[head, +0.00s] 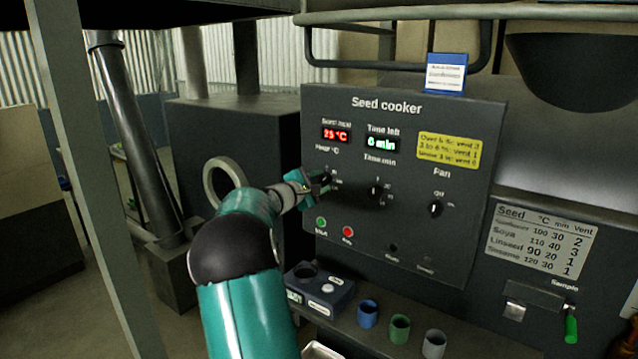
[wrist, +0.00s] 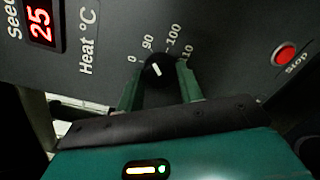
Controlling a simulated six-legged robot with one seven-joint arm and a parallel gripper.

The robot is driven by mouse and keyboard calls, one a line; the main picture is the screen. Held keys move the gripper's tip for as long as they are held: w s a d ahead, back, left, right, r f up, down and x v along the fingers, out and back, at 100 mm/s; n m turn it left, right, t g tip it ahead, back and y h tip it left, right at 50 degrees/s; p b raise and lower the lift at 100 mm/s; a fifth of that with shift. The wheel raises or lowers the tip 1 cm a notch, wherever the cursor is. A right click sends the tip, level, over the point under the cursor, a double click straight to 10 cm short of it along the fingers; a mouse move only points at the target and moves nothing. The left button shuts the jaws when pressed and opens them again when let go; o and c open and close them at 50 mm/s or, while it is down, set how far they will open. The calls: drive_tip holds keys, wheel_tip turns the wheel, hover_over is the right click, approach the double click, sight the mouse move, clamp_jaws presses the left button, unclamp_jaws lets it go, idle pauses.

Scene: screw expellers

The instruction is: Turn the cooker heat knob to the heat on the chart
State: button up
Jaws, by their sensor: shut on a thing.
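The heat knob (wrist: 157,68) is a black dial with a white mark, under the "Heat °C" label. Its scale shows 0, 90, 100 and 110; the mark leans roughly toward the 90 side, but the exact setting is unclear. My gripper (wrist: 159,78) has one green finger on each side of the knob and is shut on it. In the head view my gripper (head: 321,182) reaches the left of the seed cooker panel (head: 400,240) and mostly hides the knob. The chart (head: 540,240) at the right lists Sunflower 100, Soya 110, Linseed 90 and Sesame 120.
The time knob (head: 375,192) and fan knob (head: 435,208) sit to the right. Green start (head: 321,222) and red stop (head: 347,231) buttons lie below. A blue card (head: 446,73) tops the panel; its text is unreadable. Cups, including a blue one (head: 368,313), stand on the shelf.

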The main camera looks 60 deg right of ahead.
drive_tip(key=m, duration=0.4)
drive_tip(key=shift+t, duration=0.3)
drive_tip(key=m, duration=0.4)
drive_tip(key=shift+m, duration=0.3)
drive_tip(key=o, duration=1)
drive_tip(key=shift+a, duration=0.1)
drive_tip(key=a, duration=0.4)
drive_tip(key=w+a, duration=0.1)
drive_tip(key=a, duration=0.4)
drive_tip(key=w+a+r, duration=0.1)
drive_tip(key=a, duration=0.3)
drive_tip(key=shift+a, duration=0.25)
